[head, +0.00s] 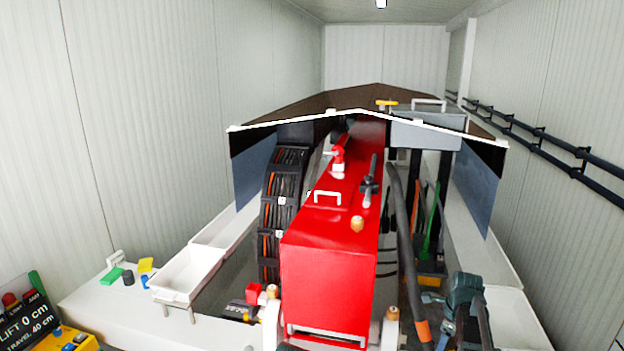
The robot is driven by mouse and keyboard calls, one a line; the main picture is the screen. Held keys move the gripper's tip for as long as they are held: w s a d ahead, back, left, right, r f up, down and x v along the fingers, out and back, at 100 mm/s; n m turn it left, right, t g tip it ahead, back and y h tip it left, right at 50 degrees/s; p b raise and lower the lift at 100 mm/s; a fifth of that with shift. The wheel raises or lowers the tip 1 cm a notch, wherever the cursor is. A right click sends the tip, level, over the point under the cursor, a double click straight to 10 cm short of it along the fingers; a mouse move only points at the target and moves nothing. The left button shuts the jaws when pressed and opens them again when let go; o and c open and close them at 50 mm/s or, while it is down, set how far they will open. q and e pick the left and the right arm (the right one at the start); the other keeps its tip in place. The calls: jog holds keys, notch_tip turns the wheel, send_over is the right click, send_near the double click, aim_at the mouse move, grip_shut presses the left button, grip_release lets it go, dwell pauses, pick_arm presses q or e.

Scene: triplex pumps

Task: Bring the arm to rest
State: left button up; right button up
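Neither of my grippers can be made out in the head view; no fingertips show. A dark grey-green jointed part (465,293) stands at the lower right, and I cannot tell if it belongs to my arm. The red pump housing (325,280) fills the middle, with a white handle and a red valve on top. A black hose or bar (402,220) with an orange end runs down along its right side.
A dark peaked cover with a white front edge (368,113) spans the pump. White trays (188,275) and small coloured pieces lie at left. A panel (38,315) reading "LIFT 0 cm" is lower left. Black pipes (540,138) line the right wall.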

jog(key=s+a+n, duration=1.7)
jog(key=a+n, duration=0.3)
jog(key=n, duration=0.5)
jog(key=s+a+f+n+b, duration=0.1)
jog(key=s+a+f+b, duration=0.1)
jog(key=f+b, duration=0.4)
jog(key=s+a+f+n+g+h+b, duration=0.1)
jog(key=s+a+f+n+b, duration=0.1)
jog(key=a+f+b, duration=0.3)
jog(key=s+a+f+n+b, duration=0.1)
jog(key=a+f+b, duration=0.3)
jog(key=f+b, duration=0.5)
jog(key=shift+s+f+n+h, duration=0.15)
jog(key=shift+s+n+h, duration=0.15)
jog(key=shift+s, duration=0.3)
jog(key=shift+a, duration=0.1)
